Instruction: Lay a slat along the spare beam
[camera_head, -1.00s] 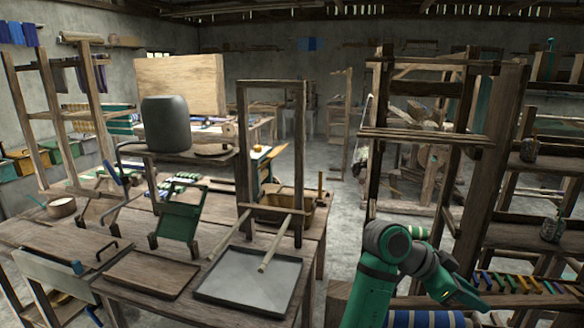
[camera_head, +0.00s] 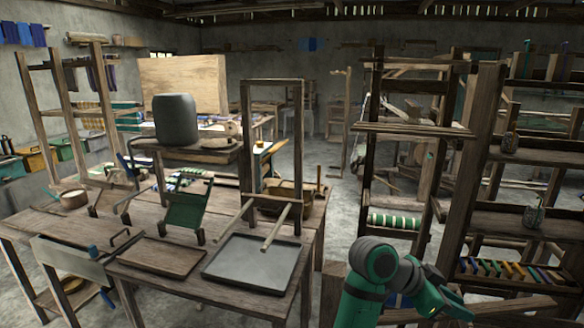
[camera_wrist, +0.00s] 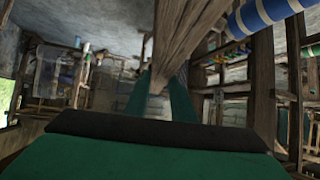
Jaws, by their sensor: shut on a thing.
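In the wrist view my gripper (camera_wrist: 160,95) has its green fingers closed on a brown wooden slat (camera_wrist: 186,32). The slat runs from between the fingers up to the top edge of the picture, tilted to the right. In the head view my arm is at the lower right, and the held slat cannot be made out there. Pale slats (camera_head: 412,130) lie across the upright wooden frame at the right. A green-and-white striped roll (camera_head: 395,221) sits lower in that frame. I cannot tell for certain which piece is the spare beam.
A workbench at the left bears a grey tray (camera_head: 252,264), a brown tray (camera_head: 160,256) and a dark grey canister (camera_head: 175,119). Wooden shelving (camera_head: 530,223) stands at the right. A blue-and-white roll (camera_wrist: 264,12) is near the slat in the wrist view. Open floor shows behind the bench.

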